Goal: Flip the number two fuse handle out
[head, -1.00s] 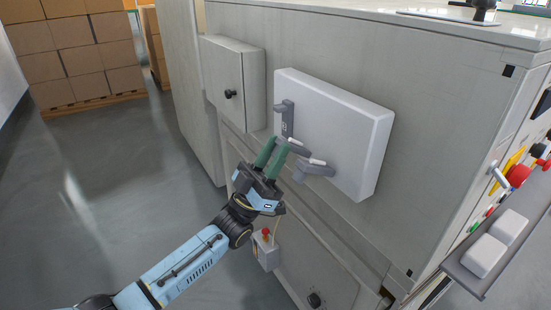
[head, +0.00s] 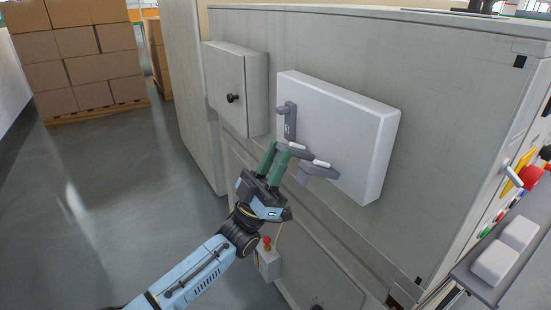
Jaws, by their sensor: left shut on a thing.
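A white fuse panel (head: 350,130) is mounted on the face of the grey cabinet. It carries three grey handles. The first handle (head: 289,118) stands upright against the panel. The middle handle (head: 301,152) sticks outward, and so does the lower right handle (head: 318,171); both have pale tips or ends. My left gripper (head: 277,147), with green fingers, is at the panel's lower left and is shut on the end of the middle handle. The fingers partly hide that handle. The numbers on the handles are too small to read. My right gripper is not in view.
A smaller grey box (head: 235,85) with a black knob is left of the panel. A small box with a red knob (head: 267,242) hangs below my gripper. A control shelf (head: 500,260) juts out at the right. Open floor (head: 110,210) lies left.

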